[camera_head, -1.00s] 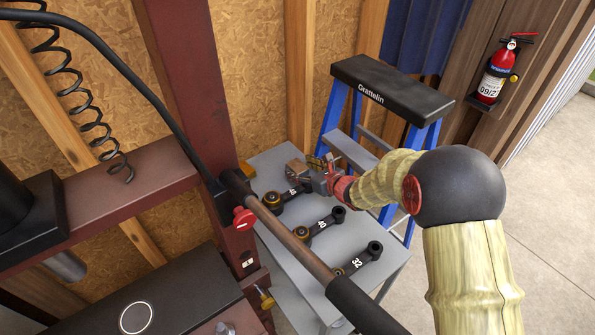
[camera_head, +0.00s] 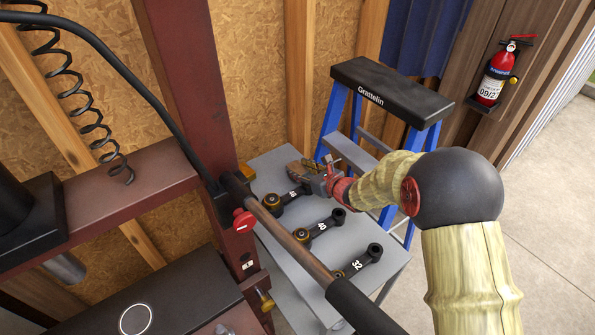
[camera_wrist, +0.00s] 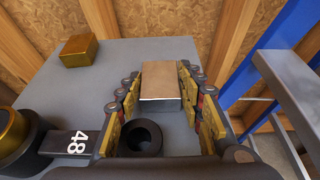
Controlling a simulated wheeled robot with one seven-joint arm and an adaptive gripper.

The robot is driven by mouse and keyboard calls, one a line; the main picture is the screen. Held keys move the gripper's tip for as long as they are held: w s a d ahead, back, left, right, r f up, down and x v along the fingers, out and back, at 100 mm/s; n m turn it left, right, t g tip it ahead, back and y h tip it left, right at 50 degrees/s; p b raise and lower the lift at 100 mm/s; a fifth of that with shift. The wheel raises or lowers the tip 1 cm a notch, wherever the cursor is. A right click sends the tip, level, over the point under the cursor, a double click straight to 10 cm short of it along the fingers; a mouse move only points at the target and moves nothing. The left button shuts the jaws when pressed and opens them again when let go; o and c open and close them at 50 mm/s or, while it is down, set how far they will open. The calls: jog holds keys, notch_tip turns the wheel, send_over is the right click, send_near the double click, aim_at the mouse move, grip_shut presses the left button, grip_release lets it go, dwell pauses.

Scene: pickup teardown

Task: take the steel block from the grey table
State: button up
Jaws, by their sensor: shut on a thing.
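The steel block (camera_wrist: 161,84) sits between the two fingers of my gripper (camera_wrist: 160,92) in the wrist view, with its top and near face showing. My gripper is shut on it at the far end of the grey table (camera_wrist: 115,52). In the head view my gripper (camera_head: 308,170) is over the table's far right part and its fingers largely cover the block. I cannot tell whether the block touches the tabletop.
A brass-coloured block (camera_wrist: 78,52) lies left of the steel block. Several black wrenches, including one marked 48 (camera_wrist: 68,143), lie on the table. A blue stepladder (camera_head: 385,95) stands close on the right. A red press post (camera_head: 195,90) and a long bar (camera_head: 300,250) stand in front.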

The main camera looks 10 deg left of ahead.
grip_shut()
jog(key=shift+r, duration=0.15)
jog(key=shift+r, duration=0.1)
